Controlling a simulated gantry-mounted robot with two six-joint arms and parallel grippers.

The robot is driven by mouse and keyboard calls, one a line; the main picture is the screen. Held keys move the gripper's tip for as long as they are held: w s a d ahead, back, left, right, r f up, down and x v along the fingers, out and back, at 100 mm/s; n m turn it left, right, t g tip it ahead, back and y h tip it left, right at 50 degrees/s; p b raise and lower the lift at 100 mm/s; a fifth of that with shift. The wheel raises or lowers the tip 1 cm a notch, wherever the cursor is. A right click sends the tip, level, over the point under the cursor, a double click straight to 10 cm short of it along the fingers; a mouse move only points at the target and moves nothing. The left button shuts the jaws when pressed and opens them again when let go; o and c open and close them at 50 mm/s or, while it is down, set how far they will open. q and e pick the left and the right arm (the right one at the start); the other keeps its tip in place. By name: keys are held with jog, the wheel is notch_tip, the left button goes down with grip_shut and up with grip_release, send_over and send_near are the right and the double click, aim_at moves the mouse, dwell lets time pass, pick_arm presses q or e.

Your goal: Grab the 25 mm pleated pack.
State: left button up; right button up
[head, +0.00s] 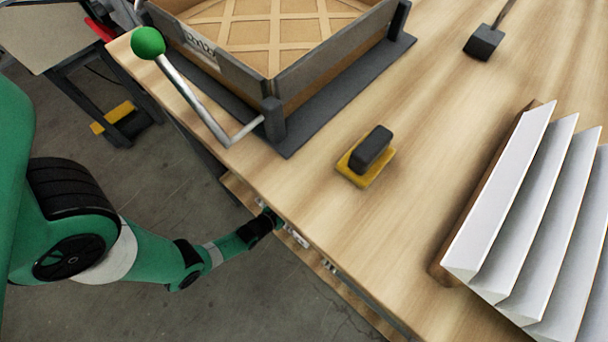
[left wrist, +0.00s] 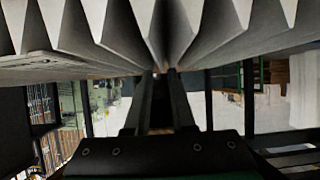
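A white pleated pack (head: 520,205) with several tall folds and a brown side frame lies on the table at the right of the head view. Its pleat depth cannot be read. Grey-white pleats (left wrist: 160,25) fill the top of the left wrist view, close above my gripper; I cannot tell if they belong to the same pack. My left gripper (head: 272,217) is at the table's front edge, its tips partly hidden. In the left wrist view its two dark fingers (left wrist: 165,76) point towards the pleats with a narrow gap between them. Contact is unclear. My right gripper is not in view.
A dark-walled box fixture (head: 325,68) with a latticed filter and a green-knobbed lever (head: 148,42) stands at the back left. A black-and-yellow block (head: 366,158) and a dark block with a handle (head: 483,42) lie on the wooden table (head: 420,130).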

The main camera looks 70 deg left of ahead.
pick_arm(q)
jog(key=shift+w+f+b, duration=0.25)
jog(key=shift+f+b, duration=0.05)
jog(key=shift+b, duration=0.05)
jog(key=b+x, duration=0.2)
jog(key=x, duration=0.2)
jog(key=shift+w+a+b, duration=0.1)
jog(key=shift+w+b, duration=0.1)
jog(key=shift+b, duration=0.1)
jog(key=shift+w+a, duration=0.1)
jog(key=shift+w, duration=0.05)
grip_shut()
